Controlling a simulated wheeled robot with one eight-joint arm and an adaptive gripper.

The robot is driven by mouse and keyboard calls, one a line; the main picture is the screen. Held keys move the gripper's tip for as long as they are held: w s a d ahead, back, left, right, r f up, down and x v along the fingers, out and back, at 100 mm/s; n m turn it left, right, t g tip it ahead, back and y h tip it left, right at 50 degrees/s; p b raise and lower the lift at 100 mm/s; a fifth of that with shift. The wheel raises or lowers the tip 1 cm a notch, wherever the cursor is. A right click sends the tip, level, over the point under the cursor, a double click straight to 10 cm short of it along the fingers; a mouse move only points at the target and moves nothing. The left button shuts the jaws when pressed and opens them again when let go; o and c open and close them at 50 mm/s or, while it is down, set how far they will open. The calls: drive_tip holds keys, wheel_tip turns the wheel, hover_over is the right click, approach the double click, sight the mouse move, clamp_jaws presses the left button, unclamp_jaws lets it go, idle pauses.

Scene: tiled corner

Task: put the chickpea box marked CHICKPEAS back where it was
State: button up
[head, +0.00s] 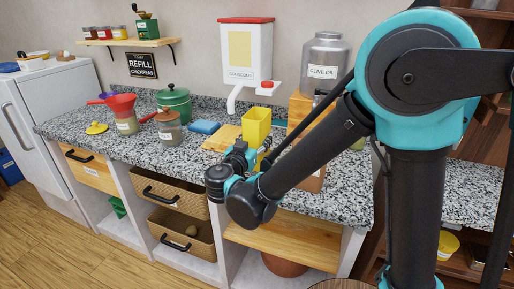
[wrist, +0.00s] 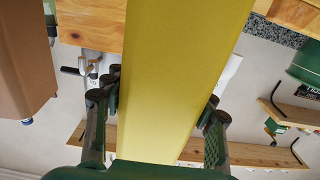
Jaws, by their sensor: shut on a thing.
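My gripper (head: 246,158) is at the front of the granite counter, shut on a yellow box (wrist: 180,75). In the wrist view the box fills the middle between the two fingers, one on each side. In the head view a yellow box (head: 256,126) shows just above and behind my gripper, its lower part partly hidden by it. No CHICKPEAS lettering is visible on the faces I see. I cannot tell whether the box touches the counter. A sign reading REFILL CHICKPEAS (head: 143,65) hangs on the wall.
A COUSCOUS dispenser (head: 240,50) and an OLIVE OIL can (head: 324,62) are behind. A green pot (head: 174,101), a lidded jar (head: 168,127), a blue sponge (head: 204,127) and a wooden board (head: 221,138) lie left. A wall shelf (head: 125,42) holds small jars. My arm hides the counter's right part.

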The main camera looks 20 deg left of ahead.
drive_tip(key=shift+f, duration=1.8)
drive_tip(key=o, duration=1.7)
drive_tip(key=shift+f, duration=0.1)
drive_tip(key=shift+c, duration=0.2)
drive_tip(key=shift+s+a, duration=0.1)
drive_tip(key=shift+s, duration=0.1)
drive_tip(key=s, duration=1.1)
drive_tip(key=shift+s+a, duration=0.3)
drive_tip(key=shift+a, duration=0.1)
